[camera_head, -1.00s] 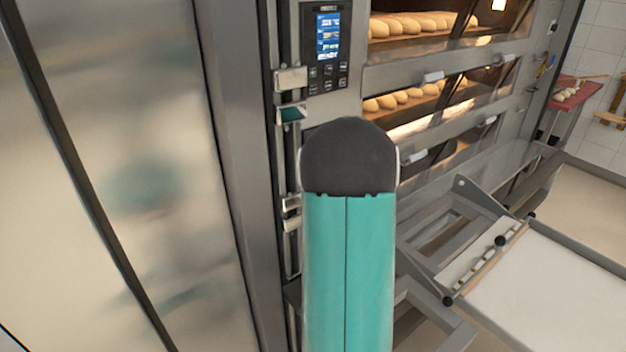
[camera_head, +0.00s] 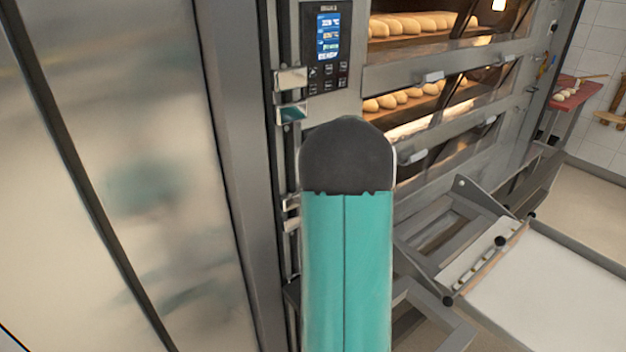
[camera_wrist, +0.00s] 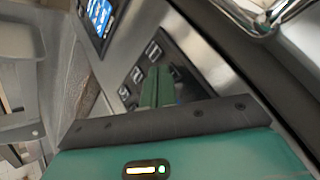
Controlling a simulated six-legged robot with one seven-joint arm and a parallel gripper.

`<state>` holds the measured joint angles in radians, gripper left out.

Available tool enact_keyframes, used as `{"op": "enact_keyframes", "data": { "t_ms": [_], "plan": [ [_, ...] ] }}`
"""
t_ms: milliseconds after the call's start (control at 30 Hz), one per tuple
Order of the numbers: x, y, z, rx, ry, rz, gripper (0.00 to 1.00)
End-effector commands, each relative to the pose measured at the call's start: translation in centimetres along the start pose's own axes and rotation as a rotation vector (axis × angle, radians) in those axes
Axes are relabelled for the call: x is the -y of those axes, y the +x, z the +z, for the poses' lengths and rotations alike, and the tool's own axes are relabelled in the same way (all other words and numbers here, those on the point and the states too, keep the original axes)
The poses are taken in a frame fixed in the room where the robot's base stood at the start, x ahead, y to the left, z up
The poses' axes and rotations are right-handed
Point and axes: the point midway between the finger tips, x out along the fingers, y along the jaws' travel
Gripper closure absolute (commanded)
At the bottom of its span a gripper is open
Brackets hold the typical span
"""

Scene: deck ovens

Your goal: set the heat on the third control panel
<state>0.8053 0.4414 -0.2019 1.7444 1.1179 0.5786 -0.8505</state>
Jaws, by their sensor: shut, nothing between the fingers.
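A control panel (camera_head: 327,47) with a lit blue screen and several dark buttons below it is set in the steel oven front, in the upper middle of the head view. In the wrist view its screen (camera_wrist: 97,18) is at the upper left and its dark buttons (camera_wrist: 153,50) are in the middle. My gripper (camera_wrist: 157,84) shows there as green fingers, held together and empty. The fingertips are over or close to the lower buttons and hide part of them; I cannot tell whether they touch. In the head view my arm hides the gripper.
Oven decks with bread loaves (camera_head: 410,24) behind glass are right of the panel. A large steel door or wall (camera_head: 120,180) fills the left. A loader with a white belt (camera_head: 545,290) stands low at right. A red board (camera_head: 577,95) with dough is farther back.

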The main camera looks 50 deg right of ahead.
Motion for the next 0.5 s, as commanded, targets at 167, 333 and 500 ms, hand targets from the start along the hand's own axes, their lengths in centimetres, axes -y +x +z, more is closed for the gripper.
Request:
{"op": "enact_keyframes", "data": {
  "t_ms": [167,333,500],
  "plan": [
    [0.13,0.15,-0.12,0.000,0.000,0.000,1.00],
    [0.23,0.27,-0.22,0.000,-0.001,0.000,1.00],
    [0.32,0.39,-0.31,0.000,-0.001,0.000,1.00]
  ]
}}
